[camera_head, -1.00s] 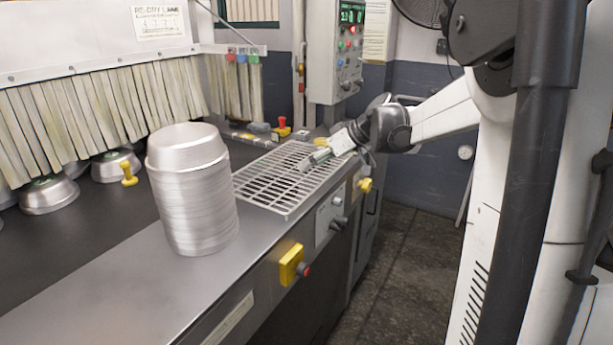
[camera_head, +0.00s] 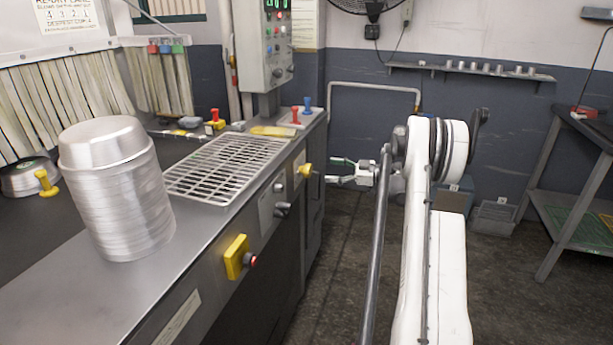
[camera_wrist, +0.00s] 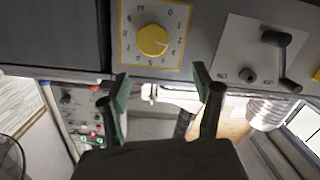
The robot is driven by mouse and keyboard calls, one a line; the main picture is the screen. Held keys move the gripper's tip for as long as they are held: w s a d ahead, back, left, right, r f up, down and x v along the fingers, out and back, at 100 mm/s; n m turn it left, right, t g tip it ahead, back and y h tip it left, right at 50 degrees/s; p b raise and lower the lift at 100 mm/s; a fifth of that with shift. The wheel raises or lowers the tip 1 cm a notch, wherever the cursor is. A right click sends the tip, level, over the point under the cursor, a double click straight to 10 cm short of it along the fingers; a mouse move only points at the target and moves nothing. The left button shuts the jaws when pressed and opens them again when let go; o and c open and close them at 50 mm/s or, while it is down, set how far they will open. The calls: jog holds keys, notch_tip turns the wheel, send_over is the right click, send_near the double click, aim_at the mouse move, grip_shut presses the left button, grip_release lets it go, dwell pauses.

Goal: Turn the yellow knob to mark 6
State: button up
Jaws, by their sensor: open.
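The yellow knob (camera_head: 305,170) is on the front panel of the machine, near its far end. The wrist view shows the yellow knob (camera_wrist: 152,39) face-on, round, on a pale dial plate (camera_wrist: 178,16) with a yellow border and dark numbers. The numbers and the knob's pointer are too small to read surely. My gripper (camera_head: 335,171) is to the right of the knob, fingers pointing at the panel, apart from it. In the wrist view my gripper (camera_wrist: 160,80) is open and empty, its green-padded fingers spread below the knob in the picture.
A lever (camera_wrist: 275,40) sits on a plate beside the dial. A yellow box with a red button (camera_head: 237,257) sticks out of the nearer panel. A stack of metal pans (camera_head: 118,190) and a grid (camera_head: 225,168) are on the machine top. The floor (camera_head: 345,270) beside the machine is clear.

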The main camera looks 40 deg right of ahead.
aim_at(311, 172)
notch_tip(311, 172, down, 3)
jog(key=s+d+t, duration=0.1)
jog(key=s+d, duration=0.1)
jog(key=d, duration=0.1)
jog(key=shift+n, duration=0.3)
jog(key=b+x, duration=0.2)
jog(key=x, duration=1.1)
jog(key=shift+w+a+r, duration=0.1)
jog(key=shift+w+a, duration=0.1)
jog(key=c, duration=1.2)
